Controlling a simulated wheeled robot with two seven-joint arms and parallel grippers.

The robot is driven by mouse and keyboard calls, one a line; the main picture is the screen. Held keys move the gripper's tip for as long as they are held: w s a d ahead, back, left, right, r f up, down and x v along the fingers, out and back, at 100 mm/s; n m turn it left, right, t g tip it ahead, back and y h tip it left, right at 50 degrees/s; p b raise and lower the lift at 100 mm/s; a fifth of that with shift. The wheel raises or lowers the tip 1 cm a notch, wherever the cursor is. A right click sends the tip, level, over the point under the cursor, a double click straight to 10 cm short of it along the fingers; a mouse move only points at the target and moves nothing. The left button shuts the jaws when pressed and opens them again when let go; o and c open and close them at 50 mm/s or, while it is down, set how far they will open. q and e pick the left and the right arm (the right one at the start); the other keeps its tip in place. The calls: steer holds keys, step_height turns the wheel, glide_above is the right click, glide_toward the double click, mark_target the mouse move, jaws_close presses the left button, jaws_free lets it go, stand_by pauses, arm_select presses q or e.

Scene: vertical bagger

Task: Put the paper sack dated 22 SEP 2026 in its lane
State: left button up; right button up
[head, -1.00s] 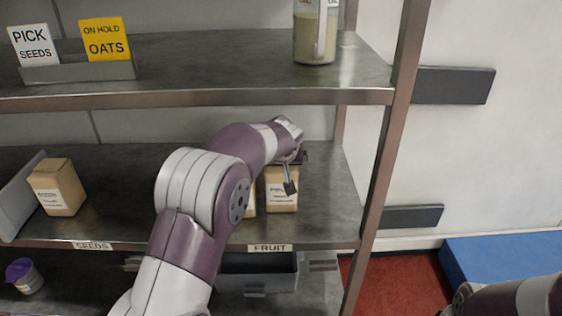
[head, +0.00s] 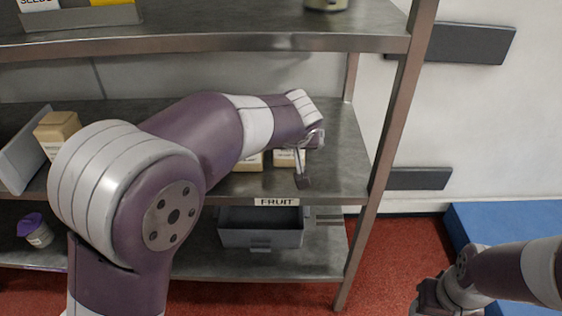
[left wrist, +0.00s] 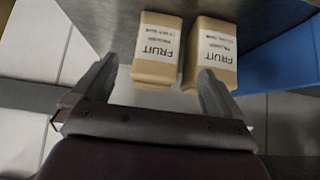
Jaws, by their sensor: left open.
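Two tan paper sacks stand side by side on the middle shelf above the FRUIT label, partly behind my left gripper in the head view: a left one (head: 251,162) and a right one (head: 285,158). In the left wrist view the left sack (left wrist: 157,50) and right sack (left wrist: 212,52) both read FRUIT; their smaller print, including any date, is too blurred to read.
Another tan sack (head: 57,131) stands at the shelf's left beside a grey divider (head: 22,150). A FRUIT label (head: 276,202) is on the shelf edge. Below are a grey bin (head: 262,237) and a purple-lidded jar (head: 36,230). A shelf post (head: 385,150) stands at right.

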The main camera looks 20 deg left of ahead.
arm_select(q)
steer(key=s+a+f+m+g+h, duration=0.1)
steer(key=s+f+g, duration=0.2)
steer(key=s+f, duration=0.5)
steer(key=s+a+f+m+g+h, duration=0.1)
steer(key=s+a+f+m+g, duration=0.1)
steer(key=s+f, duration=0.5)
steer(key=s+g, duration=0.1)
steer(key=s, duration=0.5)
steer(key=shift+s+a+f, duration=0.3)
steer(key=shift+s+f, duration=0.05)
steer(key=shift+f, duration=0.05)
steer(key=shift+c, duration=0.3)
